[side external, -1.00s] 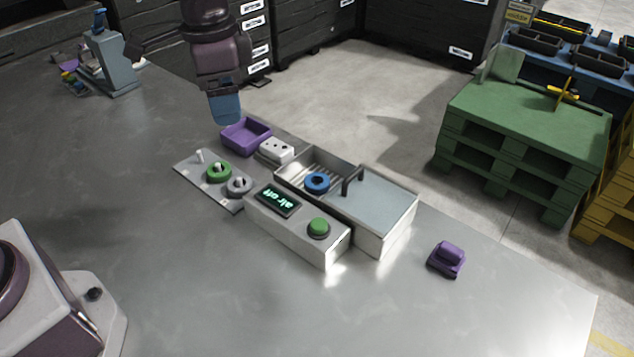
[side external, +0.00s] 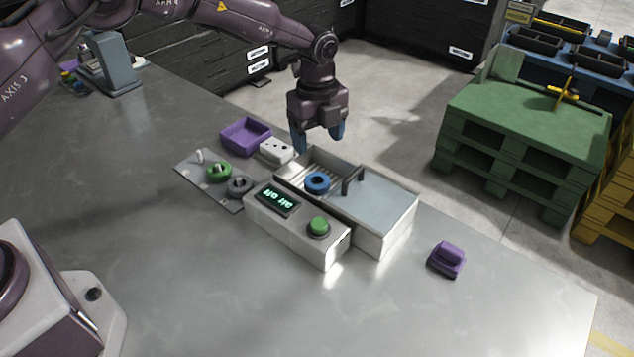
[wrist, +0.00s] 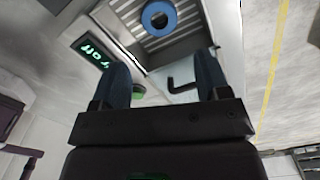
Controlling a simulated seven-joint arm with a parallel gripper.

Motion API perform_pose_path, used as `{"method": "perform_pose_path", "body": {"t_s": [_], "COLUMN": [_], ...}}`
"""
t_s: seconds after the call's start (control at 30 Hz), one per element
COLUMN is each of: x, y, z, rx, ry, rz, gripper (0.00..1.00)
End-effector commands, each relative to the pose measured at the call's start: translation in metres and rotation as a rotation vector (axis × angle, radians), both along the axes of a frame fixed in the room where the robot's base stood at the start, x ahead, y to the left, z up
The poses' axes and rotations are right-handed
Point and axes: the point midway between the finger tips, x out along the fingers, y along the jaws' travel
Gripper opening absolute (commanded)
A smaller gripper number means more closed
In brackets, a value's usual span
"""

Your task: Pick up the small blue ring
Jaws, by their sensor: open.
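The small blue ring (side external: 317,182) lies in the open slatted bay of the washer box (side external: 379,239), beside the dark handle of its lid. It also shows in the wrist view (wrist: 159,17), near the top edge and beyond my fingers. My gripper (side external: 318,142) is open and empty, pointing down above the far side of the bay. Its two blue fingers stand apart in the wrist view (wrist: 165,78), with nothing between them that they touch.
A control box (side external: 298,229) with an "air off" display and green button stands in front of the bay. A peg plate (side external: 213,181) holds a green ring (side external: 219,171) and a grey ring (side external: 239,187). A purple tray (side external: 245,136) and purple block (side external: 446,259) flank the setup. The front table is clear.

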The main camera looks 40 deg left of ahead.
Motion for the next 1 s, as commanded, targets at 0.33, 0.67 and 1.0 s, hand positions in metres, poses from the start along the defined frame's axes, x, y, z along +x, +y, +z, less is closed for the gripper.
{"method": "perform_pose_path", "body": {"t_s": [0.33, 0.67, 1.0], "x": [0.0, -0.002, -0.001], "y": [0.0, 0.001, 0.001], "z": [-0.052, -0.092, -0.106], "rx": [0.0, 0.001, 0.0], "ry": [0.001, 0.004, -0.001], "rz": [0.002, 0.002, 0.003], "gripper": [0.69, 0.69, 0.69]}}
